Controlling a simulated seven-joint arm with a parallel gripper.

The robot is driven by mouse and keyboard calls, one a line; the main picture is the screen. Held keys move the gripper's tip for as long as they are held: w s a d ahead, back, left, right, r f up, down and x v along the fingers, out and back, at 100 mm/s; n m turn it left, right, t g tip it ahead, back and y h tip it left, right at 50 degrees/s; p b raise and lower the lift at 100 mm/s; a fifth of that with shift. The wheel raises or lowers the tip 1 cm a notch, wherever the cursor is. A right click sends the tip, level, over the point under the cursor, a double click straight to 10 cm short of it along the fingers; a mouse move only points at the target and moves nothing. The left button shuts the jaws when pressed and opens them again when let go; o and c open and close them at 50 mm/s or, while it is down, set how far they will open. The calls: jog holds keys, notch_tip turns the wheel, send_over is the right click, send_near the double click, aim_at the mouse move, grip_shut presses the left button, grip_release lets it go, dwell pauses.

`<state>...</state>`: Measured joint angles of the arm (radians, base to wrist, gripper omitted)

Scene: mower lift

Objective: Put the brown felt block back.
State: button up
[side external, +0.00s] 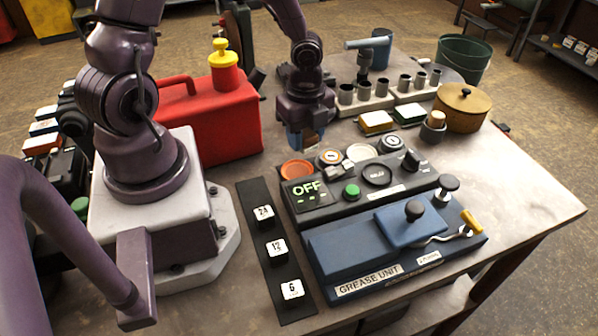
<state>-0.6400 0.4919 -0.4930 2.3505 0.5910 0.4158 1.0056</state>
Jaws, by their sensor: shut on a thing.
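My gripper (304,126) points down behind the control box, beside the red fuel can. The piece is held low, near the back left corner of the box. Whether it touches the table is hidden.
The red can (213,120) stands close on the left. The control box (345,205) with an OFF display, dishes and knobs is in front, then the blue grease unit (365,255). A row of metal sockets (385,93), yellow and green pads (376,123) and a lidded round tin (462,108) lie to the right.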

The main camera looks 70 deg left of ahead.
aim_at(297, 172)
jog(key=a+f, duration=0.1)
jog(key=f+m, duration=0.1)
jog(key=f, duration=0.1)
jog(key=a+f+m, duration=0.1)
jog(key=shift+s+a+f, duration=0.3)
jog(key=shift+f, duration=2.35)
jog(key=shift+f, duration=0.25)
